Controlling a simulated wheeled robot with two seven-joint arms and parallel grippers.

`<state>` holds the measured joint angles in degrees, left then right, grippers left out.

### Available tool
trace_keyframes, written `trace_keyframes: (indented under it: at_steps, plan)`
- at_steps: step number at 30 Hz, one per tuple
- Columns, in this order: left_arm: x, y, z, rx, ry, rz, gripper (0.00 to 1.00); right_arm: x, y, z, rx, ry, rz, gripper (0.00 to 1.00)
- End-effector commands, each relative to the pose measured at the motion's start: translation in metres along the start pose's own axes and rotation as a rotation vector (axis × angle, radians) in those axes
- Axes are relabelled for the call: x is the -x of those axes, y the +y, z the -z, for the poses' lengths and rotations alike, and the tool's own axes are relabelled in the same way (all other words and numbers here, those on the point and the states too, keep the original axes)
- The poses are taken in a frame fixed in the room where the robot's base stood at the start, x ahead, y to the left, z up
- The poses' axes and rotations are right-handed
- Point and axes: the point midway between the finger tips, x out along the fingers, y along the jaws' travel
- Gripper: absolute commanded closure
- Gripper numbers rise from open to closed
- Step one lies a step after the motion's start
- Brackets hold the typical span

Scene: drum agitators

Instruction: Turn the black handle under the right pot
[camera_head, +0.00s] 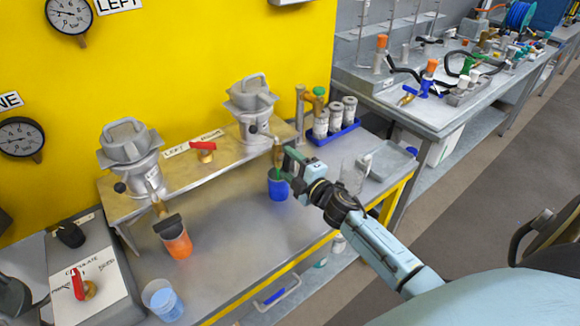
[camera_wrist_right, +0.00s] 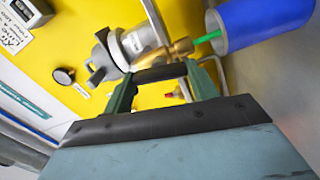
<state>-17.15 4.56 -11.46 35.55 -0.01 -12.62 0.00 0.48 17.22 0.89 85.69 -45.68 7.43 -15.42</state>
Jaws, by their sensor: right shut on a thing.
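The right pot (camera_head: 250,105) is grey metal with a clamped lid and stands on the shelf by the yellow wall. In the right wrist view the pot (camera_wrist_right: 138,42) has a brass valve (camera_wrist_right: 181,48) below it, with the black handle (camera_wrist_right: 160,73) across it. My right gripper (camera_head: 287,163) is shut on the black handle, its green fingers on either side of the bar in the wrist view. A blue cup (camera_head: 277,187) stands under the valve. A green streak (camera_wrist_right: 207,37) runs from the brass outlet into the cup. My left gripper is not seen.
The left pot (camera_head: 131,160) stands on the same shelf, with an orange cup (camera_head: 178,243) below its own black handle (camera_head: 167,224). A red-handled valve (camera_head: 205,150) sits between the pots. Bottles in a blue tray (camera_head: 338,132) and a glass beaker (camera_head: 353,174) are to the right.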

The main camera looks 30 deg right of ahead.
Motion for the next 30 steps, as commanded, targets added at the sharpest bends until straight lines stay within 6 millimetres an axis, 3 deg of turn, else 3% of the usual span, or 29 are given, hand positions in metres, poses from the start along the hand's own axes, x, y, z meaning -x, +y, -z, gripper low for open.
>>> trace_keyframes:
  at_steps: [12, 29, 30]
  plan:
    - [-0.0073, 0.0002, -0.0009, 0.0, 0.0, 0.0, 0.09, 0.0002, -0.0013, 0.0001, 0.195, 0.001, 0.001, 0.65]
    - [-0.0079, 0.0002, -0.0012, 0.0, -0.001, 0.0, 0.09, 0.0002, -0.001, 0.0001, 0.227, 0.001, 0.001, 0.65]
    - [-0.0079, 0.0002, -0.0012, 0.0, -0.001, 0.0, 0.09, 0.0002, -0.0011, 0.0, 0.227, 0.001, 0.001, 0.39]
